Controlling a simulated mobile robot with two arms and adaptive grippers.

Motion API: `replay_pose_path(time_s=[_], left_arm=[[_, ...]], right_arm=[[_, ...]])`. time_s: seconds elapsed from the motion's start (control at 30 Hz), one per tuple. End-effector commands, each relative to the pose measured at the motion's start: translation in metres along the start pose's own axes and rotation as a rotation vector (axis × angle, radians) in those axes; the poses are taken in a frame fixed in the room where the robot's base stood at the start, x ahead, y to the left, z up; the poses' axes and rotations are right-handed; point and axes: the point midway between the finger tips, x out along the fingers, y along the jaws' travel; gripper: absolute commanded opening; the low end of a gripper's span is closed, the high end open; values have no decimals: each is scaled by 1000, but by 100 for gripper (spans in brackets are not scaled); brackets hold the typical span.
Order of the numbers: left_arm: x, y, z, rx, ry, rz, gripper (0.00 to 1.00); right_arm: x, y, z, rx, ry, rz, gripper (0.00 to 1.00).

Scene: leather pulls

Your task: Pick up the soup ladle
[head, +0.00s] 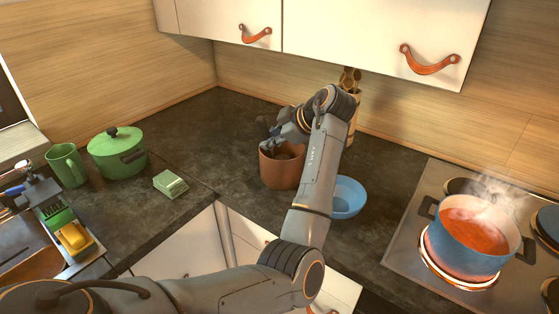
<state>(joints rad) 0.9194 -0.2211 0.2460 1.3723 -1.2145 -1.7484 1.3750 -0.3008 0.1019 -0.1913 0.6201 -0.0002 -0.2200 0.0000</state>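My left arm reaches across the counter, and my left gripper (275,135) is at the mouth of a brown pot (281,174). The gripper is dark and small here, and its wrist partly covers it, so I cannot tell whether its fingers are open or shut. I cannot make out a soup ladle. The inside of the pot is mostly hidden by the gripper and shadow. My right gripper is not in view.
A blue bowl (348,197) sits right of the brown pot, partly behind my arm. A tan utensil holder (353,98) stands behind. A steaming blue pot of red soup (468,244) is on the stove at right.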

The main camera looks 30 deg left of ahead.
Motion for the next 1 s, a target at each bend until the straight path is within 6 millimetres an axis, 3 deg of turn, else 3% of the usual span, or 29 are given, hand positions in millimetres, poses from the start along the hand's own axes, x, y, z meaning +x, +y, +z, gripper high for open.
replay_pose_path(time_s=[0.37,0.8,1.0], left_arm=[[-1,1,-2,-1,1,-2,0],[-52,31,-53,-3,0,2,0],[-64,38,-65,-1,1,0,0]], right_arm=[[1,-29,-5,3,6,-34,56],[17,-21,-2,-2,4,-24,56],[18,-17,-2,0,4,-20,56]])
